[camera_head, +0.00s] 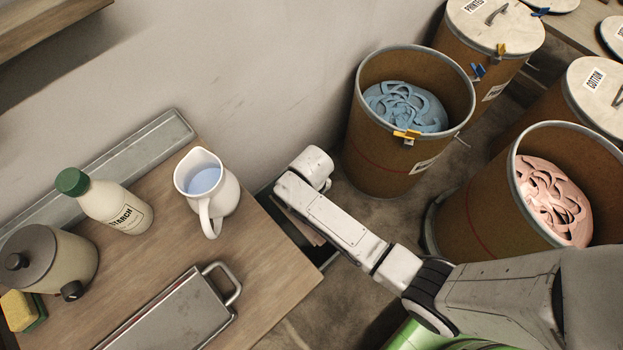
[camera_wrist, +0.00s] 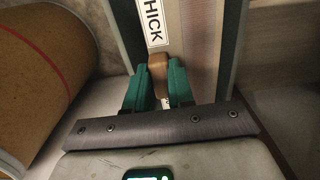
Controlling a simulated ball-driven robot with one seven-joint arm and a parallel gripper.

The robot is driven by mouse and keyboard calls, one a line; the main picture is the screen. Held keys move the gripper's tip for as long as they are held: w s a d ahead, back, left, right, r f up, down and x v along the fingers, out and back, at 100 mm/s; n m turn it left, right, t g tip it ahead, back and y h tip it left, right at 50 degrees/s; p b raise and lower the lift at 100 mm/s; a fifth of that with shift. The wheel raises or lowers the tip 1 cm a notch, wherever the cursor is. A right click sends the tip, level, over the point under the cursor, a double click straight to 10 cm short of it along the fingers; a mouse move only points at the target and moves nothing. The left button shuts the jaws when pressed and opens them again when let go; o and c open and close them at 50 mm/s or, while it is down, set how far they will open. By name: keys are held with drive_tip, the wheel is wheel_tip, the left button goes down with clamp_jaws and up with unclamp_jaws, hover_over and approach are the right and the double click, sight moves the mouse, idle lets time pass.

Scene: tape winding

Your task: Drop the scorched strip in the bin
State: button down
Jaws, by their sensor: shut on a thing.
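In the wrist view my gripper (camera_wrist: 158,84) has its two green fingers shut on a small brown strip (camera_wrist: 158,66). Its lower part is hidden between the fingers, and I cannot make out scorch marks. Just beyond it is a white label reading "THICK" (camera_wrist: 153,22) on a pale surface between two grey upright edges. I cannot tell whether the strip touches that surface. In the head view my arm reaches down by the table's right end, and my fingers are hidden under it. No bin can be clearly identified; a dark box-like edge (camera_head: 327,258) shows partly beneath my arm.
The table (camera_head: 262,290) holds a jug (camera_head: 212,190), a starch bottle (camera_head: 120,208), a lidded pot (camera_head: 50,258), a sponge (camera_head: 20,308) and a metal tray (camera_head: 180,312). Fibre drums with blue (camera_head: 385,165) and pink (camera_head: 480,215) contents stand to the right.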

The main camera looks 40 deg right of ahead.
drive_tip(key=shift+f, duration=0.2)
drive_tip(key=c, duration=0.9)
unclamp_jaws()
wheel_tip(320, 180, up, 11)
drive_tip(key=p, duration=0.3)
drive_tip(key=s+d+r+p, duration=0.2)
drive_tip(key=s+r, duration=0.4)
drive_tip(key=s, duration=0.2)
drive_tip(key=s+d+r+t+p, duration=0.1)
drive_tip(key=s+d+r+p, duration=0.1)
drive_tip(key=s+r, duration=0.4)
drive_tip(key=shift+s+d+r+p, duration=0.15)
drive_tip(key=shift+s+d+p, duration=0.2)
drive_tip(key=shift+s, duration=0.5)
